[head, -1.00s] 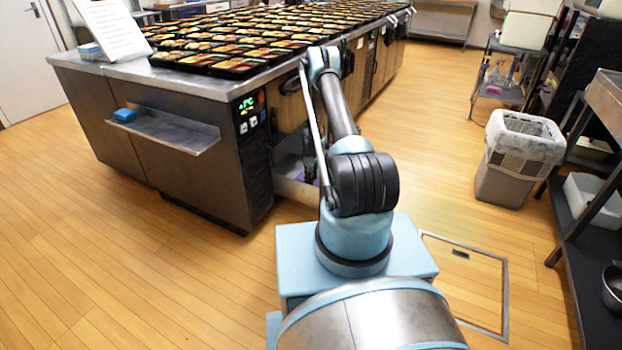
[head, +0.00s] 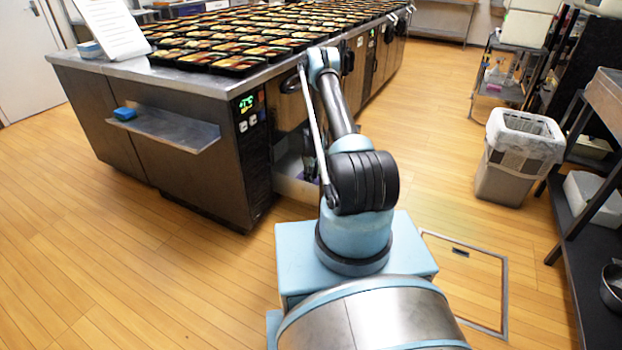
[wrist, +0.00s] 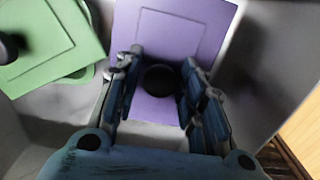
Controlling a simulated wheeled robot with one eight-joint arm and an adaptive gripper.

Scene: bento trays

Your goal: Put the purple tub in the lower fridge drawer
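The purple tub (wrist: 183,33) shows in the wrist view, its flat lid facing up, with a dark round knob between my fingers. It sits inside a grey-walled compartment that looks like the pulled-out lower drawer (head: 297,189) of the counter in the head view. My gripper (wrist: 160,75) is over the lid, one finger on each side of the knob. The fingers look apart from it, with slim strips of purple showing. In the head view my gripper (head: 309,166) is down in the drawer, mostly behind my arm, and the tub is barely visible there.
A green tub (wrist: 45,40) with a dark knob lies left of the purple one, tilted in the picture. The drawer wall (wrist: 265,60) is close on the right. Many bento trays (head: 240,65) cover the counter. A bin (head: 515,165) stands right; floor between is open.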

